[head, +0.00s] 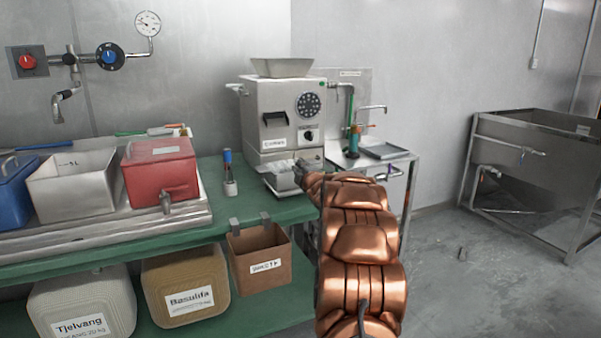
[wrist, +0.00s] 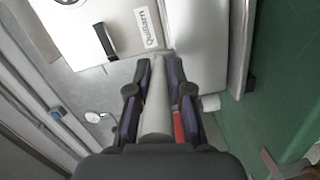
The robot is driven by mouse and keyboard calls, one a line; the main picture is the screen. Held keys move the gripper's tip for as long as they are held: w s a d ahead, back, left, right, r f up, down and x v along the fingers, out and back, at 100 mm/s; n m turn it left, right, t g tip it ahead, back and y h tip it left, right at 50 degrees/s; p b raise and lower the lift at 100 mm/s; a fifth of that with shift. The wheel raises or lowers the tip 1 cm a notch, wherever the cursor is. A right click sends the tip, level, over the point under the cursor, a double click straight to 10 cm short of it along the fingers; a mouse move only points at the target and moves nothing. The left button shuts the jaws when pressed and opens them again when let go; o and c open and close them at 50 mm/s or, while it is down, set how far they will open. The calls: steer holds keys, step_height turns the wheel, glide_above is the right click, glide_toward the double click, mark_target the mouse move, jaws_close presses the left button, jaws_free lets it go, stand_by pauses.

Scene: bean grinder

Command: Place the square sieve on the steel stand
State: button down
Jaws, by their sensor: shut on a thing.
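My gripper (head: 304,172) is at the end of my copper-coloured arm, at the lower front of the steel bean grinder (head: 281,117). In the wrist view my gripper (wrist: 160,95) is shut on a grey, rounded handle (wrist: 157,112) that runs away from me towards the grinder's front. What the handle's far end joins is hard to make out. A small pale metal tray (head: 282,183) sits low at the grinder's front, beside the fingers. A flat, dark-centred square piece (head: 384,151), perhaps the square sieve, lies on a small steel stand (head: 398,166) right of the grinder.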

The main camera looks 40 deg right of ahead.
steer(key=c, duration=1.1)
jaws_free()
steer(key=shift+o, duration=0.2)
steer(key=shift+r, duration=0.1)
steer(key=shift+s+a, duration=0.2)
steer(key=shift+s, duration=0.35)
steer(key=v, duration=1)
steer(key=shift+s+a+b, duration=0.25)
steer(key=shift+s+b, duration=0.05)
steer(key=shift+s, duration=0.05)
